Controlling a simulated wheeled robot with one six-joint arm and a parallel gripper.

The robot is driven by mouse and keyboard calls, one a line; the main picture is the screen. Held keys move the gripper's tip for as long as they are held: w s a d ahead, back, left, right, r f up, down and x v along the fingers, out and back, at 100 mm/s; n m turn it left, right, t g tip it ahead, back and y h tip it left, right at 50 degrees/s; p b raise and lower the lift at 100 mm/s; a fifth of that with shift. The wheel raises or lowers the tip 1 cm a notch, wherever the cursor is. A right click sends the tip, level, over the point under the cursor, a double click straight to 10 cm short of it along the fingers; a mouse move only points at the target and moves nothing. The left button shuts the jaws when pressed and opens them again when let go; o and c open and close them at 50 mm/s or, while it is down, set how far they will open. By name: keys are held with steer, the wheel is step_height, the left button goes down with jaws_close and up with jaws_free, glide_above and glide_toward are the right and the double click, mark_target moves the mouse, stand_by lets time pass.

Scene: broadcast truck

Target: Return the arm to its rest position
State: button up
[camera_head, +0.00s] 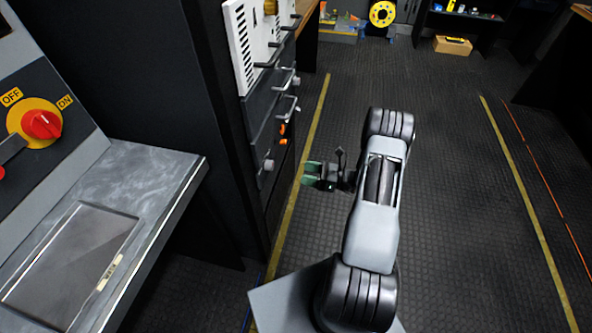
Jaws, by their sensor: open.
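My arm (372,235) stands up from its grey base in the lower middle of the head view and reaches away over the dark floor. My gripper (312,174) sticks out to the left from the far part of the arm. Its green-tipped fingers are apart, with nothing seen between them. It appears near the dark rack on the left, with a gap between them in the picture; the true distance is hard to tell. The wrist is partly hidden behind the arm link.
A console with a red rotary switch (41,124) and a sloped grey desk (150,178) stands at the left. The rack (262,110) has protruding handles. A cardboard box (452,46) and a yellow reel (382,13) are at the back. The ribbed floor (465,200) on the right is clear.

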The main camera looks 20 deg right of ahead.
steer(key=shift+s+d, duration=0.4)
steer(key=shift+d, duration=0.2)
steer(key=s+a+r+n+g+h+p, duration=0.2)
steer(key=s+a+n+g, duration=0.3)
steer(key=s+n+g, duration=0.45)
steer(key=s+a+r+n+t+h+p, duration=0.1)
steer(key=s+a+r+n+h+p, duration=0.2)
steer(key=r, duration=1.6)
steer(key=s+a+r+n+t+h+p, duration=0.1)
steer(key=s+a+r+n+h+p, duration=0.2)
steer(key=r+n+h+p, duration=0.7)
step_height(320, 180, up, 10)
steer(key=n+p, duration=0.3)
steer(key=n, duration=0.1)
steer(key=shift+s+a+h+p, duration=0.15)
steer(key=shift+h+p, duration=0.15)
steer(key=shift+n+t, duration=0.25)
